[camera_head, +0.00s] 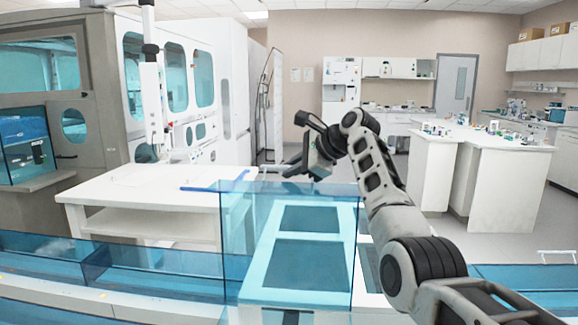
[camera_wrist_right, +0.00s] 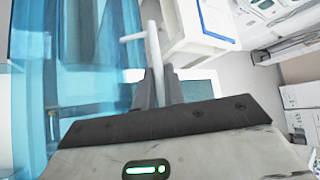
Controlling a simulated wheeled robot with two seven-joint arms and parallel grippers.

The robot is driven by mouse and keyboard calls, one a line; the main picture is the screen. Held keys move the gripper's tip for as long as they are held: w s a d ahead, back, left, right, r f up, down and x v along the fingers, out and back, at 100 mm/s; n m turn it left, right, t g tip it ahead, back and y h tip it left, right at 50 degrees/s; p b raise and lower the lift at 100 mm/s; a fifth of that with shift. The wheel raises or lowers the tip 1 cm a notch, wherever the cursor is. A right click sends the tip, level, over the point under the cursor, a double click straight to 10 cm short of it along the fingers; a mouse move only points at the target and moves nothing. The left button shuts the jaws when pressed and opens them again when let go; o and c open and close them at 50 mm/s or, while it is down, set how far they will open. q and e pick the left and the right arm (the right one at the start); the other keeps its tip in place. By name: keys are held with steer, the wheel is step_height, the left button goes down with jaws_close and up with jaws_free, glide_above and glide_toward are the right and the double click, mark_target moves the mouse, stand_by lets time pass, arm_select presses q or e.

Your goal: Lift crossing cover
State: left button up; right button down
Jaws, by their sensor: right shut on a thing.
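The crossing cover is a clear blue panel (camera_head: 237,255) that stands up in the middle of the head view, over the tube track. It also fills the left of the right wrist view (camera_wrist_right: 95,45). My right gripper (camera_head: 303,167) is at the panel's top edge. In the right wrist view its fingers (camera_wrist_right: 158,90) are shut on a white bar handle (camera_wrist_right: 153,48), with a side arm of the bar reaching left toward the blue panel. How the handle joins the panel is hard to make out. My left gripper is not in view.
Clear blue track covers (camera_head: 150,262) run along the front on the left, and another (camera_head: 530,285) with a white handle (camera_head: 556,257) is on the right. A white table (camera_head: 130,190) stands behind on the left. A white lab bench (camera_head: 500,145) is at the right, with open floor between.

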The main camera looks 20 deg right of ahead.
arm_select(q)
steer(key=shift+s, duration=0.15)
arm_select(e)
steer(key=shift+s+a+f, duration=0.1)
steer(key=shift+a+f, duration=0.05)
steer(key=shift+f, duration=0.15)
steer(key=c, duration=1.5)
jaws_free()
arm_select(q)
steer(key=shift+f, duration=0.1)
arm_select(e)
steer(key=shift+r, duration=0.1)
